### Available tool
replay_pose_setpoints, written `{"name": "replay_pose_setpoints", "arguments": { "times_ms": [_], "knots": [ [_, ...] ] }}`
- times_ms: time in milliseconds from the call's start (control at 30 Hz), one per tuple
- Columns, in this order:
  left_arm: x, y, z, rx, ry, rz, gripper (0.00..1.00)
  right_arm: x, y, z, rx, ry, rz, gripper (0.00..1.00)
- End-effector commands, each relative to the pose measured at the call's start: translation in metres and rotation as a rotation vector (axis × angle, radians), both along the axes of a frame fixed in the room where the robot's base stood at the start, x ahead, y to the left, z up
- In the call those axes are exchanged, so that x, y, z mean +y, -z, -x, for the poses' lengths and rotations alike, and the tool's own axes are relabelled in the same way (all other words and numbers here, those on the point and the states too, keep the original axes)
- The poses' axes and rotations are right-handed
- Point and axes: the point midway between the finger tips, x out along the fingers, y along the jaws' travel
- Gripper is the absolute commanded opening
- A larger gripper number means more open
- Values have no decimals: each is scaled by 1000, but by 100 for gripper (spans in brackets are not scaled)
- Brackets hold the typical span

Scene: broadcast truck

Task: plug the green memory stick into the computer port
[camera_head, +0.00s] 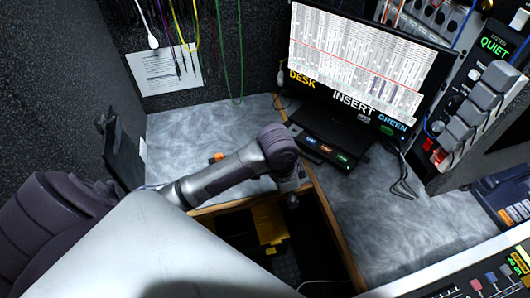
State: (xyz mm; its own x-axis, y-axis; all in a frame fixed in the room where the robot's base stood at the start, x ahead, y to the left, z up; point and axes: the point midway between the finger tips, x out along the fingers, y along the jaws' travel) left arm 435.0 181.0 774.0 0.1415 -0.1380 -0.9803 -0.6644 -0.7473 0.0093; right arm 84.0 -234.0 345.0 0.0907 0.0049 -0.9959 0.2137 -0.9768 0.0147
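A black unit (338,141) lies on the grey desk below the monitor. Its front edge has small blue, orange and green marks; the green mark (343,157) is rightmost. I cannot tell whether these marks are sticks, ports or labels. No green memory stick is clearly made out. A small orange object (217,157) lies on the desk behind my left arm. My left arm reaches in from the left, and its gripper (292,200) points down near the desk's front edge, left of the black unit. Its fingers are too small and dark to read. My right gripper is not in view.
A monitor (364,60) with "INSERT GREEN" lettering stands at the back. A dark opening with a yellow item (268,222) lies below the wooden desk edge. Black cables (402,175) lie right of the unit. A rack panel (470,115) and console (490,285) bound the right side.

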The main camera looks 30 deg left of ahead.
Motion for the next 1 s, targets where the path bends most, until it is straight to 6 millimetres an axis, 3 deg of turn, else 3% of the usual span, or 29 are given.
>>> {"name": "replay_pose_setpoints", "arguments": {
  "times_ms": [267, 400, 500, 633, 767, 1000],
  "knots": [
    [47, -41, -49, 55, 46, -87, 48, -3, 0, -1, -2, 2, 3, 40],
    [85, -75, -75, 94, 31, -126, 48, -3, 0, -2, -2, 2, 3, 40],
    [111, -102, -90, 118, 7, -139, 48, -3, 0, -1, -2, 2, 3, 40],
    [130, -121, -97, 140, -15, -139, 48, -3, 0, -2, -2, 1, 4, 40],
    [135, -114, -98, 149, -20, -138, 48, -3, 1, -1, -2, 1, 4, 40],
    [135, -66, -97, 149, -19, -138, 48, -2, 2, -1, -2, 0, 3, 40]
  ]
}}
